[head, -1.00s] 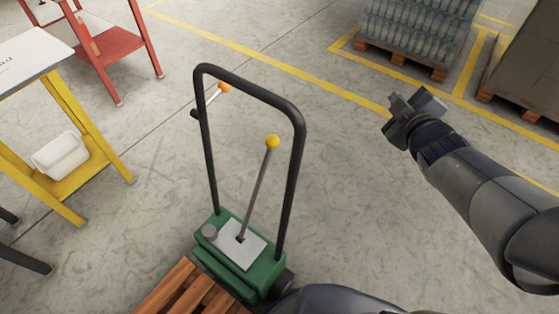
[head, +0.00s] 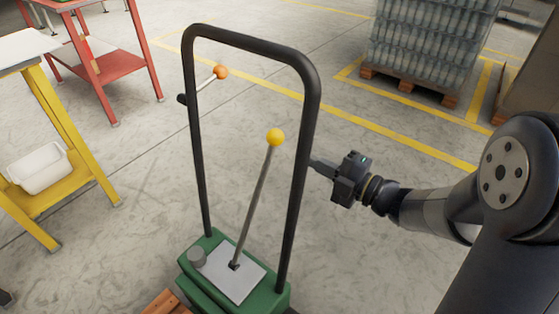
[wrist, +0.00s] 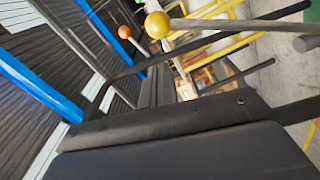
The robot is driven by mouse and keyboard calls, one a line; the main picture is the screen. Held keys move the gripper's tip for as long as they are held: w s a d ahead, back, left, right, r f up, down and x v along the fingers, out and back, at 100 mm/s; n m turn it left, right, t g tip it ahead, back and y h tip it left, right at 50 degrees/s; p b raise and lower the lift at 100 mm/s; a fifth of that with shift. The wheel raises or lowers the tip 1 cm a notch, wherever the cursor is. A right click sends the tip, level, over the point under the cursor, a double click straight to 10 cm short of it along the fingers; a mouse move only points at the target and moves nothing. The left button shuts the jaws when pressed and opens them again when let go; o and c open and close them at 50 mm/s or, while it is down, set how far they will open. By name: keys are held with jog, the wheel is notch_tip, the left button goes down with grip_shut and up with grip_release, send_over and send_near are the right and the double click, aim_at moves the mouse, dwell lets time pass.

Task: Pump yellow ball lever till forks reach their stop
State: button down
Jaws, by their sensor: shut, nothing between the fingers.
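The yellow ball (head: 275,137) tops a thin grey lever (head: 256,205) that rises, tilted slightly right, from a pale plate on the green pump unit (head: 207,296). A black hoop handle (head: 313,110) stands around the lever. My gripper (head: 314,165) is shut and empty, just right of the hoop's right post, pointing left toward the lever. It appears apart from the ball. In the wrist view, the yellow ball (wrist: 157,25) and its rod show beyond my dark fingers (wrist: 165,120). The forks are not clearly visible.
An orange-knobbed lever (head: 221,72) sits on the hoop's left post. A yellow bench (head: 75,185) with a white bin (head: 38,167) stands left, with a red stand (head: 115,66) behind. A loaded pallet (head: 410,86) stands back right. Floor behind the hoop is clear.

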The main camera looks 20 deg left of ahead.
jog(key=shift+s+a+f, duration=0.1)
jog(key=shift+s+f, duration=0.1)
jog(key=b+x, duration=0.2)
jog(key=x, duration=0.8)
dwell(0.5)
